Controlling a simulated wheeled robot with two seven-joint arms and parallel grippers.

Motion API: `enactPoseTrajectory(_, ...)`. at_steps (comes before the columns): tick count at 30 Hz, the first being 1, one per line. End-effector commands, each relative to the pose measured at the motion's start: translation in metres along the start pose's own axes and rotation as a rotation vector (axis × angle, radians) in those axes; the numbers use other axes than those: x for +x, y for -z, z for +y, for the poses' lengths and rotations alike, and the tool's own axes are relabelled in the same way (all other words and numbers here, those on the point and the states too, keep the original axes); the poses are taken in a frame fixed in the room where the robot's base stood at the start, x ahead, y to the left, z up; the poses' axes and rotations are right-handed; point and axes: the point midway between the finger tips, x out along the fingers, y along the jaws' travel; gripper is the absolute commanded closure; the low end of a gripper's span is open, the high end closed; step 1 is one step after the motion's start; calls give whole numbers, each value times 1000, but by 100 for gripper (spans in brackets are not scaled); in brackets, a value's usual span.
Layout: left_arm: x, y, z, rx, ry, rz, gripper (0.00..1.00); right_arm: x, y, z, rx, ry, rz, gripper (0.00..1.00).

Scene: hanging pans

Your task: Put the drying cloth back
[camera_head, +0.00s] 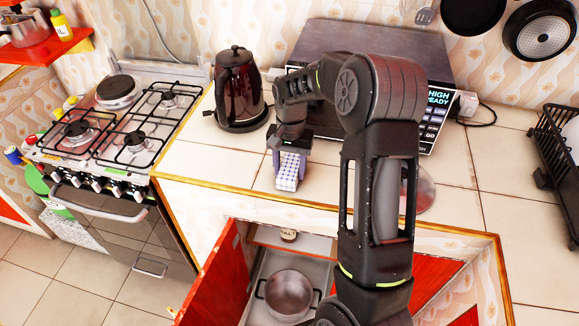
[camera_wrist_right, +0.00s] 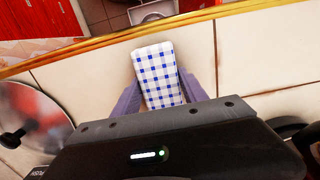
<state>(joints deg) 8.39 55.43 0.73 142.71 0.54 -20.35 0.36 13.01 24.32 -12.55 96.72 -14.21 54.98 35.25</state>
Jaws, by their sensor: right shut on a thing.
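The drying cloth (camera_head: 287,178) is a folded white cloth with a blue check. It is at the counter top, in front of the kettle and the microwave. It also shows in the right wrist view (camera_wrist_right: 158,70), between the two purple-grey fingers. My right gripper (camera_head: 290,160) points down and is shut on the cloth, with one finger on each side. I cannot tell whether the cloth touches the counter or hangs just above it. My left gripper is in neither view.
A dark kettle (camera_head: 238,92) stands left of my right gripper. The microwave (camera_head: 435,115) is behind my arm. An open red cupboard door (camera_head: 220,278) and a pot (camera_head: 288,294) are below the counter. A gas stove (camera_head: 125,130) is left; a dish rack (camera_head: 560,150) is right.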

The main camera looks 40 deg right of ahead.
Motion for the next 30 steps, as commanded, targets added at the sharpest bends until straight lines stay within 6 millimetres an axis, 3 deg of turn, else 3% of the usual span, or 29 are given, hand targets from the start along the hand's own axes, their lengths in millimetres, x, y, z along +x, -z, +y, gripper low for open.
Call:
enactPoseTrajectory(7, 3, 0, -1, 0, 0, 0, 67, 4, 0, 0, 0, 0, 0, 88)
enactPoseTrajectory(8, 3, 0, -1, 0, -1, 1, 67, 4, 0, 0, 0, 0, 0, 49)
enactPoseTrajectory(15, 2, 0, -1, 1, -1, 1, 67, 3, 0, 0, 0, 0, 0, 29)
enactPoseTrajectory(23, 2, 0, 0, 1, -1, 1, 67, 2, 0, 0, 0, 0, 0, 28)
enactPoseTrajectory(30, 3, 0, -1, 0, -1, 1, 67, -13, 1, -1, -1, 2, 3, 28)
